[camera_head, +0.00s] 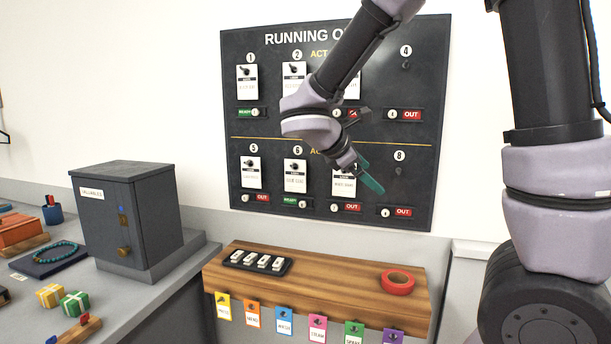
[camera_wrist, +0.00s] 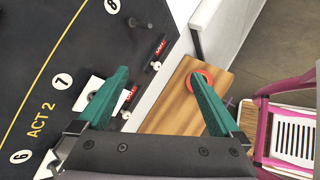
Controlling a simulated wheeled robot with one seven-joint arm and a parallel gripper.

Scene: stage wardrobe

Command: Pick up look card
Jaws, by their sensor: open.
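White look cards hang from knobs on the black running-order board (camera_head: 420,80). Clear ones are card 1 (camera_head: 247,86), card 2 (camera_head: 293,88), card 5 (camera_head: 251,175) and card 6 (camera_head: 295,178). Card 3 (camera_head: 353,88) is partly behind my arm. Card 7 (camera_head: 343,187) is partly hidden by my wrist; in the wrist view it (camera_wrist: 88,92) shows beside and behind the left finger. Hooks 4 and 8 hold no card. My gripper (camera_head: 369,178), with green fingers, is in front of the board's lower right. In the wrist view my gripper (camera_wrist: 158,78) is open and empty.
Below the board is a wooden shelf (camera_head: 330,272) with a black tray (camera_head: 257,262), red tape (camera_head: 397,282) and coloured tags along its front. A grey valuables box (camera_head: 130,215) stands left. A pink-framed chair (camera_wrist: 265,130) is right in the wrist view.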

